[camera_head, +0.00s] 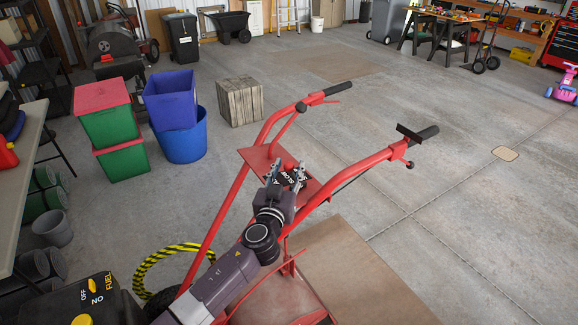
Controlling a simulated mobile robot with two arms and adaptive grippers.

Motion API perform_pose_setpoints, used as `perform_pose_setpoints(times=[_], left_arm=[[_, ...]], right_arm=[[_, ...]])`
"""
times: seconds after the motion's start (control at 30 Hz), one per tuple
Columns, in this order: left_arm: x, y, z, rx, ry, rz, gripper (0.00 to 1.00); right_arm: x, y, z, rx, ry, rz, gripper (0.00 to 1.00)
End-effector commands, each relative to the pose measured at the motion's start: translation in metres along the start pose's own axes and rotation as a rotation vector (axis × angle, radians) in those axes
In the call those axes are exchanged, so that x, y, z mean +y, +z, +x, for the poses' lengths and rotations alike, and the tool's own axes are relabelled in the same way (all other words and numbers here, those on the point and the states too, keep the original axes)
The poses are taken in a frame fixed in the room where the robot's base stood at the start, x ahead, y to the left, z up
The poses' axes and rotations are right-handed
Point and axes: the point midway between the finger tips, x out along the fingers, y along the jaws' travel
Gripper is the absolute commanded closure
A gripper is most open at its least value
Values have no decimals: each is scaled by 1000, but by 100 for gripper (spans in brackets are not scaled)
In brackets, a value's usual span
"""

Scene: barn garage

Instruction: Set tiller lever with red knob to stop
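The red tiller (235,200) stands in front of me, its two handlebars with black grips reaching up and away. A red panel (258,160) spans the bars, with a dark label bearing white lettering that I cannot fully read. A red knob (287,161) shows at the panel between my gripper's fingers. My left gripper (286,172) is over the panel, its fingers spread on either side of the knob. Whether they touch the knob or lever cannot be seen. The lever's shaft is mostly hidden by the gripper. My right gripper is not in view.
A black engine part (85,300) marked OFF, NO and FUEL is at lower left. Green bins with red lids (118,125), blue tubs (182,140) and a wooden crate (240,101) stand beyond.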

Motion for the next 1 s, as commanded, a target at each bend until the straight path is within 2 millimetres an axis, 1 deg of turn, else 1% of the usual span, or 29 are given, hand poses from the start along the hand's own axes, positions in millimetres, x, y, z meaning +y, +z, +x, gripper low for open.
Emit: perform_pose_setpoints(times=[0.1, 0.37, 0.47, 0.7, 0.73, 1.0], left_arm=[[0, 0, 4, 0, 1, 0, 61], [1, 0, 5, 0, 1, -1, 61], [0, 0, 5, 0, 1, -1, 71], [0, 0, 5, 0, 1, -1, 98], [0, 0, 5, 0, 1, -1, 100], [0, 0, 5, -1, 1, 0, 100]], right_arm=[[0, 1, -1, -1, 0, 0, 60], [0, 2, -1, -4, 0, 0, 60], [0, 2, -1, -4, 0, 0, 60], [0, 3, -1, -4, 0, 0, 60], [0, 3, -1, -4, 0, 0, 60], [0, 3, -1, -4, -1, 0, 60]])
